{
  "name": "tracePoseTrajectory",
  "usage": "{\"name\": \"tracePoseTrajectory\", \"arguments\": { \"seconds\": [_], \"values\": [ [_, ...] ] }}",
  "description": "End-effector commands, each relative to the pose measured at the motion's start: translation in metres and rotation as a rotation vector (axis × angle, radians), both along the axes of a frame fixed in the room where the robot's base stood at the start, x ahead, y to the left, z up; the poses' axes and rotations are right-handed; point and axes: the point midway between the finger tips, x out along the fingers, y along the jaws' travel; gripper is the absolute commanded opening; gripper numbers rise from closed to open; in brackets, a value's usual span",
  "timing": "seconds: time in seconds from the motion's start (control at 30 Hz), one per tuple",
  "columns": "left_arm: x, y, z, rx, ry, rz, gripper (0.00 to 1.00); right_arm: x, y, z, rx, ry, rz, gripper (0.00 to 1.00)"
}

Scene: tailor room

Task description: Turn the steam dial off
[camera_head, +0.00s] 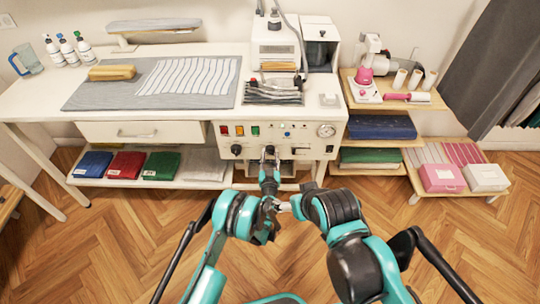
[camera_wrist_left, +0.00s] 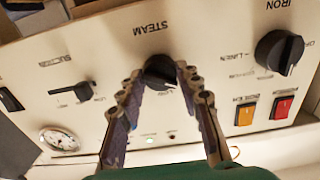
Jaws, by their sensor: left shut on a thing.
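The black steam dial (camera_wrist_left: 160,72) sits on the cream control panel under its STEAM label, upside down in the left wrist view. My left gripper (camera_wrist_left: 160,78) is shut on it, a finger on each side. A small label shows just by the dial between the fingers; the exact pointer setting is hard to read. In the head view my left gripper (camera_head: 269,160) reaches up to the panel front (camera_head: 285,133) and partly hides the dial. My right arm (camera_head: 338,208) is folded in front of the panel; its gripper's jaws are not clear there.
The black iron dial (camera_wrist_left: 279,52) and a suction switch (camera_wrist_left: 72,90) flank the steam dial. Orange (camera_wrist_left: 245,113) and red (camera_wrist_left: 283,105) buttons and a round gauge (camera_wrist_left: 60,138) are near. A drawer (camera_head: 140,131) is left of the panel, shelves right. The front floor is clear.

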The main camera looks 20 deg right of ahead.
Motion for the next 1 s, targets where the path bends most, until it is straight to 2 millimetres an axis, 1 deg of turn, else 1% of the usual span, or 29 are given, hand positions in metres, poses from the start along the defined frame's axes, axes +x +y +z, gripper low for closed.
{"name": "tracePoseTrajectory", "arguments": {
  "seconds": [0.4, 0.43, 0.5, 0.83, 0.93, 1.0],
  "values": [
    [0.001, 0.0, 0.001, -0.006, 0.002, 0.001, 0.06, 0.0, 0.0, 0.0, 0.0, 0.0, 0.0, 0.77],
    [0.001, 0.0, 0.001, -0.006, 0.002, 0.001, 0.4, 0.0, 0.0, 0.0, 0.0, 0.0, 0.0, 0.77],
    [0.001, 0.0, 0.001, -0.006, 0.002, 0.001, 0.55, 0.0, 0.0, 0.0, 0.0, 0.0, 0.0, 0.77],
    [0.0, 0.0, 0.002, -0.006, 0.002, 0.0, 0.55, 0.0, 0.0, 0.0, 0.0, 0.0, 0.0, 0.77],
    [0.001, 0.0, 0.012, -0.006, 0.002, 0.0, 0.55, 0.0, 0.0, 0.0, 0.0, 0.0, 0.0, 0.77],
    [0.001, 0.0, 0.023, -0.006, 0.002, 0.0, 0.55, 0.0, 0.0, 0.0, 0.0, 0.0, 0.0, 0.77]
  ]
}}
